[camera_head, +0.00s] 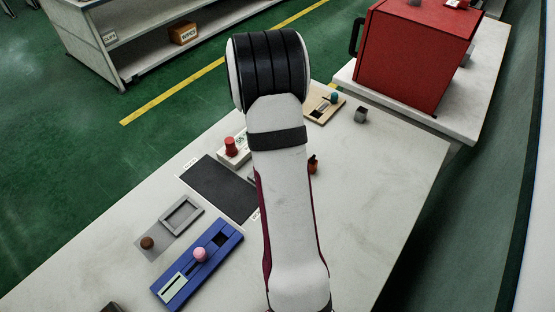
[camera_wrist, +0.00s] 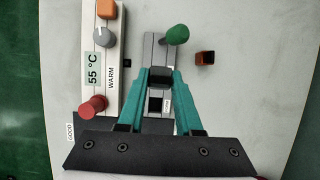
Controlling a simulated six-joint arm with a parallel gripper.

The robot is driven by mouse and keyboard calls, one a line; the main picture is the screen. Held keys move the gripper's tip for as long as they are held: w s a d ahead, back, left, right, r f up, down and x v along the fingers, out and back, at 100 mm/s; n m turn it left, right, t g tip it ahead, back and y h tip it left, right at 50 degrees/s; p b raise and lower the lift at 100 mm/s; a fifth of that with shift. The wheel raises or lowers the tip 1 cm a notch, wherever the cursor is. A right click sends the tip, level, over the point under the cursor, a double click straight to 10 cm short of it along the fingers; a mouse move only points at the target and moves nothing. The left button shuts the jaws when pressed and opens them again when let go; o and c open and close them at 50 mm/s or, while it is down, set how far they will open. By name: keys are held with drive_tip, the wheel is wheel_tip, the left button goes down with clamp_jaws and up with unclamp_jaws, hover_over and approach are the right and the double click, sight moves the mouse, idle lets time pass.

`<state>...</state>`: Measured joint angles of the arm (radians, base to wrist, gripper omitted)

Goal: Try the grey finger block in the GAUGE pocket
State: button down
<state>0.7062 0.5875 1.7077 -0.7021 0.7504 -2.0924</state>
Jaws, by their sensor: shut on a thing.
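In the wrist view my gripper (camera_wrist: 160,76) has its teal fingers shut on a small dark grey block, taken to be the grey finger block (camera_wrist: 159,79). Under and around it lies a narrow grey fixture (camera_wrist: 149,46) with a green-knobbed handle (camera_wrist: 177,34) at its far end. A dark square opening (camera_wrist: 155,104) and a small white label (camera_wrist: 167,103) lie between the fingers, nearer the wrist. I cannot read the label or tell whether the block touches the fixture. In the head view my arm hides the gripper and most of this fixture.
A heater box (camera_wrist: 113,55) reading 55 °C, with a red knob (camera_wrist: 93,107), stands left of the fixture. A small brown cup (camera_wrist: 205,58) is on the right.

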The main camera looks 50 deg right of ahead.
drive_tip(key=shift+f, duration=4.7)
drive_tip(key=shift+f, duration=0.25)
drive_tip(key=shift+r, duration=0.1)
drive_tip(key=a+r+m+g+y, duration=0.1)
drive_tip(key=a+r+m, duration=0.5)
drive_tip(key=a, duration=0.6)
drive_tip(key=w+a+r+m+g+y, duration=0.1)
drive_tip(key=a+r+m+g+y, duration=0.1)
drive_tip(key=a+r+m, duration=0.4)
drive_tip(key=w+a+r+m+g+y, duration=0.1)
drive_tip(key=a+r+m, duration=0.5)
drive_tip(key=a+r, duration=0.8)
drive_tip(key=a, duration=0.4)
drive_tip(key=shift+w+r+g+y, duration=0.15)
drive_tip(key=shift+w+g+y, duration=0.05)
drive_tip(key=shift+g+y, duration=0.1)
drive_tip(key=shift+f, duration=1.95)
